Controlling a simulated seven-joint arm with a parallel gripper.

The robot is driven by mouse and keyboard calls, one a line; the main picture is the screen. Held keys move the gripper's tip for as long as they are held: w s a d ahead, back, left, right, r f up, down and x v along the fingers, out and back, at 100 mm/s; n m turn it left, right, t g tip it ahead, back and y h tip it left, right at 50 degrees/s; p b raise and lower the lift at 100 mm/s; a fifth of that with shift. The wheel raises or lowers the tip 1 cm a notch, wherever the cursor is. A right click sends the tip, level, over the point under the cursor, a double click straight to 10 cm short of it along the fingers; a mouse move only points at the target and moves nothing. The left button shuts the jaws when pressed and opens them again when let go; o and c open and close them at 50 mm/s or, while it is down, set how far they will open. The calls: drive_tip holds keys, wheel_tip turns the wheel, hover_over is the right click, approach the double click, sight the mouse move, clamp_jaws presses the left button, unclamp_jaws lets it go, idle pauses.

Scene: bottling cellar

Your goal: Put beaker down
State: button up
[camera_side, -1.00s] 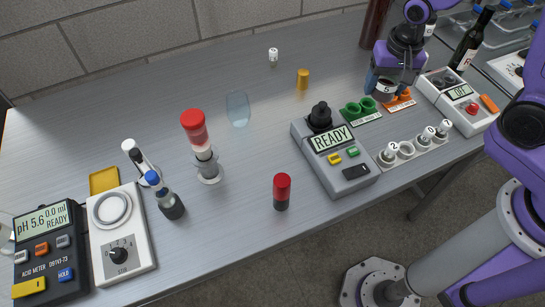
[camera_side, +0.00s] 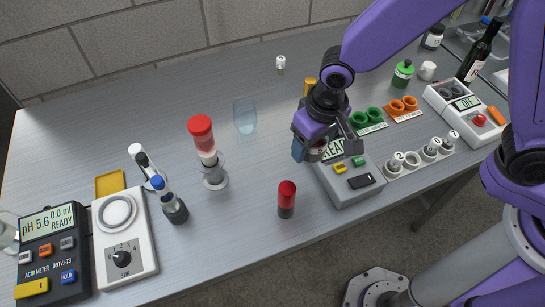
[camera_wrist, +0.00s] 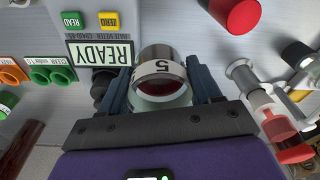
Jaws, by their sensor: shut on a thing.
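My gripper (camera_side: 308,150) is shut on a small glass beaker, which also shows in the wrist view (camera_wrist: 160,70). The beaker has a white band marked 5 and dark red liquid inside. In the side view my gripper partly hides it, and it is held over the left part of the grey READY meter (camera_side: 347,180). I cannot tell its exact height above the table. In the wrist view both fingers flank the beaker, with the meter's READY display beyond it.
A red-capped tube (camera_side: 287,200) stands in front, left of the meter. A clear glass (camera_side: 244,115) and a red-topped cylinder in a stand (camera_side: 207,155) are further left. The white stirrer (camera_side: 125,248) is at left. Bare table lies between the glass and the red-capped tube.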

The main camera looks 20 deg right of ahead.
hover_over(272, 165)
drive_tip(key=s, duration=0.1)
drive_tip(key=f, duration=0.6)
drive_tip(key=shift+s+d+f, duration=0.15)
drive_tip(key=shift+d+f, duration=0.15)
drive_tip(key=shift+w+a+f, duration=0.3)
drive_tip(key=shift+w+f, duration=0.1)
drive_tip(key=shift+f, duration=1.7)
drive_tip(key=shift+f, duration=0.15)
drive_tip(key=o, duration=1.1)
drive_tip(key=r, duration=0.4)
drive_tip(key=s+r, duration=0.1)
drive_tip(key=r, duration=0.7)
drive_tip(key=shift+s+d+r, duration=0.15)
drive_tip(key=shift+s, duration=0.05)
